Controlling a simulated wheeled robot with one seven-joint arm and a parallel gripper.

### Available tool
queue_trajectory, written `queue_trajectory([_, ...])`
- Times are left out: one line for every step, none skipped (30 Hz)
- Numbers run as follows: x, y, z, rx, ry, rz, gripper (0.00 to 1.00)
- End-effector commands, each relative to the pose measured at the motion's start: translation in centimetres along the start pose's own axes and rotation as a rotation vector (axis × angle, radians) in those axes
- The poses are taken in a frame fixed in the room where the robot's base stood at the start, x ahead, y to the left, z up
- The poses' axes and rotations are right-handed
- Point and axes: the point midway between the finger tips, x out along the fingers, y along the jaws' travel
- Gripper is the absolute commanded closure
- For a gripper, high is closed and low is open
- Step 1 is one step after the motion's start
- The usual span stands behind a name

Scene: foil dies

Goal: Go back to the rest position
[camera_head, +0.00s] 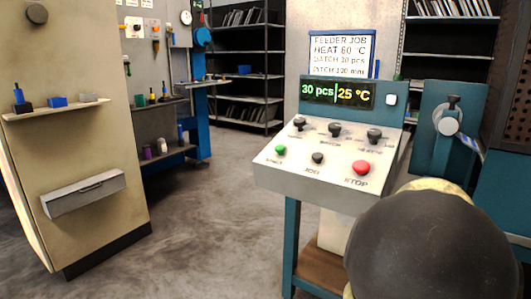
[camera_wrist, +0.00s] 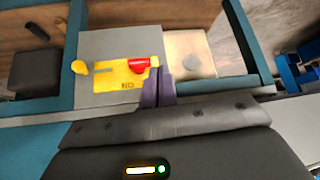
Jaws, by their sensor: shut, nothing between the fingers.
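My gripper (camera_wrist: 156,90) shows in the wrist view as narrow purple-grey fingers close together, with nothing visible between them. Its wide dark body fills the bottom of that view. Beyond the fingers is a grey box (camera_wrist: 110,45) with a yellow plate (camera_wrist: 112,75) and a red part (camera_wrist: 139,65) on it. The fingers overlap the plate's right edge in the picture; I cannot tell whether they touch it. In the head view a dark rounded part of my arm covers the lower right, and the gripper itself is hidden.
A sloped control console (camera_head: 325,166) with knobs and buttons stands in front; its display (camera_head: 337,93) reads 30 pcs and 25 °C. A job sign (camera_head: 341,54) stands behind it. A beige cabinet (camera_head: 85,140) is at left. The floor (camera_head: 205,215) between them is clear.

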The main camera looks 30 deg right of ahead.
Motion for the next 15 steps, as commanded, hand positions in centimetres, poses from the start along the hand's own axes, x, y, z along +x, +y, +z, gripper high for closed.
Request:
queue_trajectory([-0.3,-2.5,0.1,-0.035,-0.023,-0.032,1.00])
queue_trajectory([-0.3,-3.9,0.4,-0.053,-0.036,-0.050,1.00])
queue_trajectory([-0.4,-6.2,0.9,-0.084,-0.058,-0.077,1.00])
queue_trajectory([-0.6,-7.9,1.4,-0.108,-0.075,-0.098,1.00])
queue_trajectory([-0.7,-9.7,1.9,-0.135,-0.094,-0.119,1.00])
queue_trajectory([-1.1,-12.1,2.8,-0.173,-0.117,-0.146,1.00])
queue_trajectory([-1.4,-13.7,3.5,-0.200,-0.135,-0.165,1.00])
queue_trajectory([-1.7,-15.2,4.3,-0.229,-0.153,-0.183,1.00])
queue_trajectory([-2.3,-17.2,5.4,-0.267,-0.176,-0.204,1.00])
queue_trajectory([-2.7,-18.6,6.2,-0.296,-0.193,-0.220,1.00])
queue_trajectory([-3.2,-19.9,7.1,-0.326,-0.210,-0.236,1.00])
queue_trajectory([-3.9,-21.6,8.4,-0.366,-0.232,-0.254,1.00])
queue_trajectory([-4.5,-22.7,9.3,-0.395,-0.247,-0.267,1.00])
queue_trajectory([-5.1,-23.7,10.3,-0.424,-0.263,-0.278,1.00])
queue_trajectory([-5.8,-24.9,11.5,-0.461,-0.281,-0.291,1.00])
